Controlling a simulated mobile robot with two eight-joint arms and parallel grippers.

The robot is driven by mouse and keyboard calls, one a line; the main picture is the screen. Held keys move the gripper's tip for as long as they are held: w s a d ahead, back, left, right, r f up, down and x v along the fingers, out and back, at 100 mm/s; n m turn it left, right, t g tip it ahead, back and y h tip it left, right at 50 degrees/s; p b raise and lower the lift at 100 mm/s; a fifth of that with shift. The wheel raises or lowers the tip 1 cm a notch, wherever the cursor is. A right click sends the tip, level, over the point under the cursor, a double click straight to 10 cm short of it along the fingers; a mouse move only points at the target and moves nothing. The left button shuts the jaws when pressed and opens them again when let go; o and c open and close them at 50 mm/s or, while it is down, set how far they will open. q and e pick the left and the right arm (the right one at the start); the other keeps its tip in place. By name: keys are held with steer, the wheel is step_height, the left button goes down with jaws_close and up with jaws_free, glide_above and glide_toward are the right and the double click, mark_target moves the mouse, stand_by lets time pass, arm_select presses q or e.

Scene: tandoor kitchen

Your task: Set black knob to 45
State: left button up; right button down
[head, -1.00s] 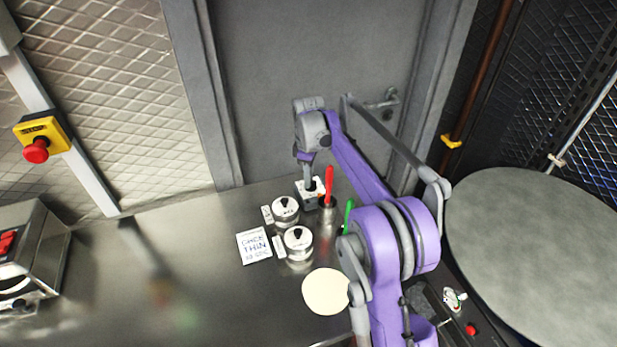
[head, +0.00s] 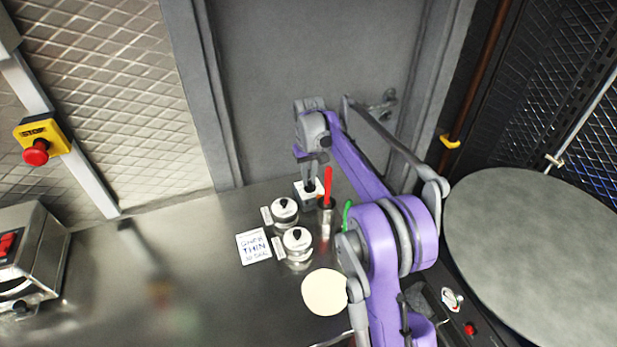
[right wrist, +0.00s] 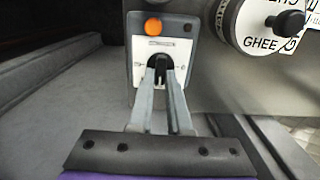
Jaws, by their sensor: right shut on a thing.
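The black knob (right wrist: 160,66) sits on the white face of a small dark control box (right wrist: 137,70) with an orange round part above it in the right wrist view. My right gripper (right wrist: 160,74) is shut on this knob, one finger on each side. The fingers cover part of the knob and dial, and the scale marks are too small to read. In the head view the box (head: 304,196) stands at the back of the steel counter, with my right gripper (head: 310,184) reaching down onto it. My left gripper is not in view.
A pale flat disc (head: 325,292) lies nearer. The left counter is mostly clear.

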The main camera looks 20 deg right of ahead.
steer(key=m, duration=0.4)
steer(key=shift+d+m, duration=0.15)
steer(key=shift+m, duration=0.15)
steer(key=shift+s+d+m, duration=0.1)
steer(key=shift+m, duration=1.8)
steer(key=c, duration=0.9)
jaws_free()
steer(key=shift+o, duration=0.2)
steer(key=shift+r, duration=0.15)
step_height(320, 180, up, 11)
steer(key=p, duration=0.1)
steer(key=shift+f, duration=0.2)
